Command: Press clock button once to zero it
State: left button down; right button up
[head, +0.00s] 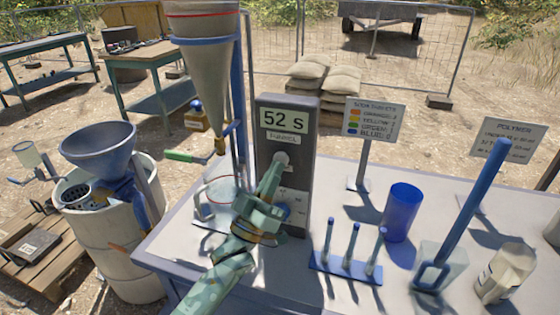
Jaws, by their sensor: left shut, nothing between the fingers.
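My left gripper and arm hide part of the clock's lower front. My right gripper is not in view.
A funnel cone (205,75) with a green-handled valve (187,157) hangs left of the clock over a clear jug (222,190). Right of the clock stand a blue rack (346,267) of tubes, a blue cup (401,212), a sign (373,122) and a blue-handled paddle (470,205).

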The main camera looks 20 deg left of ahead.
pick_arm(q)
jog(key=shift+w, duration=0.55)
dwell(0.7)
dwell(0.3)
jog(key=shift+s+p, duration=0.4)
jog(key=shift+s, duration=0.6)
jog(key=s+p, duration=0.2)
jog(key=s, duration=0.3)
jog(key=shift+a+p, duration=0.1)
jog(key=shift+p, duration=0.25)
